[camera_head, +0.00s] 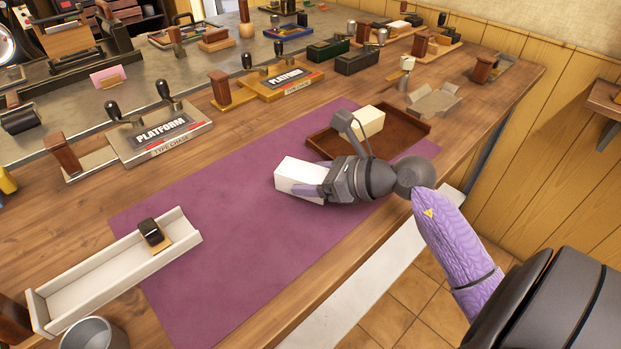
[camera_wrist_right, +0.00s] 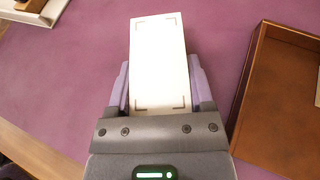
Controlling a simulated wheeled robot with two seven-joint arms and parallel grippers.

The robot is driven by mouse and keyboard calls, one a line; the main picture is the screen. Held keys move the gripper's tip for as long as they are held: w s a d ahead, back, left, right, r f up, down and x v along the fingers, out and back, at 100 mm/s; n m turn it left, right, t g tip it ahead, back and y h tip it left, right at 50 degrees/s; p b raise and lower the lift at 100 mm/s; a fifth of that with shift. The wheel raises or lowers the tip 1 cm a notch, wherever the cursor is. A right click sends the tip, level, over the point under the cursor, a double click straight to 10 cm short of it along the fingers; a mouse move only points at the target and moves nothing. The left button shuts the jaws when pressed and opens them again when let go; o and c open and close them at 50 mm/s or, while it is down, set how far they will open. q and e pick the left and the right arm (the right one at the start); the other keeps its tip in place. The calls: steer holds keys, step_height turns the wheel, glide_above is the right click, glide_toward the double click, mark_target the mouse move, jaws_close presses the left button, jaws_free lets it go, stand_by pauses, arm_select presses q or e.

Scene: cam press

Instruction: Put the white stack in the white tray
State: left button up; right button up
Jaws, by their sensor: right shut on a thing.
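The white stack (camera_head: 296,174) is a white block held in my right gripper (camera_head: 312,190) over the purple mat. In the right wrist view the stack (camera_wrist_right: 158,55) lies between the two purple fingers and shows dark corner marks on its upper face. The white tray (camera_head: 85,283) is a long, shallow trough at the lower left, on the table and the mat's left edge. A small black-and-tan block (camera_head: 153,233) sits at its right end. My right gripper is well to the right of this tray. My left gripper is not in view.
A brown tray (camera_head: 425,126) holding a cream block (camera_head: 368,121) stands just beyond my right gripper. A grey cup (camera_head: 92,334) stands by the white tray's near side. Platform stands (camera_head: 160,135) line the back. The purple mat (camera_head: 215,235) is clear between stack and white tray.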

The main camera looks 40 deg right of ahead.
steer(key=shift+f, duration=0.15)
steer(key=o, duration=1.3)
steer(key=shift+o, duration=0.2)
